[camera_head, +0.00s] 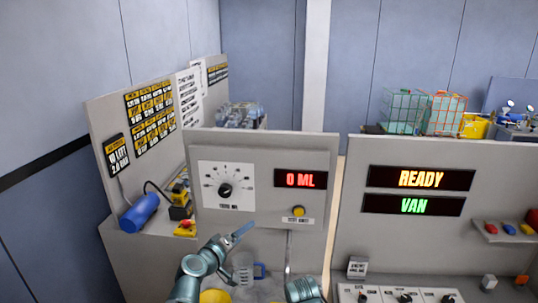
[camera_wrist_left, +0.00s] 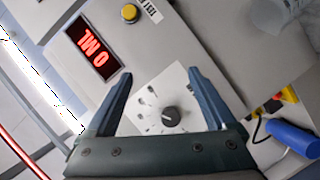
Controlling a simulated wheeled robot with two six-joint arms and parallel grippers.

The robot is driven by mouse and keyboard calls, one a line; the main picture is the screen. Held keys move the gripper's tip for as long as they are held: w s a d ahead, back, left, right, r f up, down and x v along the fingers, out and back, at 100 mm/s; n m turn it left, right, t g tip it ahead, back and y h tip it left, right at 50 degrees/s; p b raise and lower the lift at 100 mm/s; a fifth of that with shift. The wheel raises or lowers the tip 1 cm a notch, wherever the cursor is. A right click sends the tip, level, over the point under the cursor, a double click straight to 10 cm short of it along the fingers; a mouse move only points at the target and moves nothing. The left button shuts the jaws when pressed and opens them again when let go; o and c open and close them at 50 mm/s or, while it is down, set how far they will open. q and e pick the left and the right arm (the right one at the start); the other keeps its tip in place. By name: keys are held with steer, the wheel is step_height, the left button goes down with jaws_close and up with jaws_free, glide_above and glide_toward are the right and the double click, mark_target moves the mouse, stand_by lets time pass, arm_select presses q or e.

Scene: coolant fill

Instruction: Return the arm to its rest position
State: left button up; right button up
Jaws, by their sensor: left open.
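My left gripper (camera_head: 243,230) is in front of the dispenser panel, below its dial (camera_head: 225,190). In the left wrist view, its two fingers (camera_wrist_left: 161,72) are spread apart with nothing held between them. The black dial knob (camera_wrist_left: 170,117) on its white plate shows beyond the fingers, and I see no contact with it. A teal part of my right arm (camera_head: 305,290) shows at the bottom of the head view; its jaws cannot be made out.
The panel has a red "0 ML" display (camera_head: 300,179) and a yellow button (camera_head: 299,211). A blue cylinder (camera_head: 139,213) lies at the left. A clear ribbed vessel (camera_head: 242,268) stands close to my left gripper. Screens at the right read "READY" (camera_head: 420,179) and "VAN" (camera_head: 414,206).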

arm_select(q)
steer(key=s+d+f+m+g, duration=0.4)
steer(key=s+f+g, duration=0.15)
steer(key=f, duration=0.25)
steer(key=s+a+f+m+g+y, duration=0.3)
steer(key=s+a+f+g+y, duration=0.45)
steer(key=s, duration=0.45)
steer(key=s+d+f+m+g+b, duration=0.1)
steer(key=s+d+f+m+b, duration=0.2)
steer(key=s+d+f+b, duration=0.3)
steer(key=d+f+b, duration=0.2)
steer(key=d+f, duration=0.1)
steer(key=d, duration=0.2)
steer(key=shift+s+f+m+g, duration=0.15)
steer(key=shift+f+m+g, duration=0.15)
steer(key=shift+m, duration=0.1)
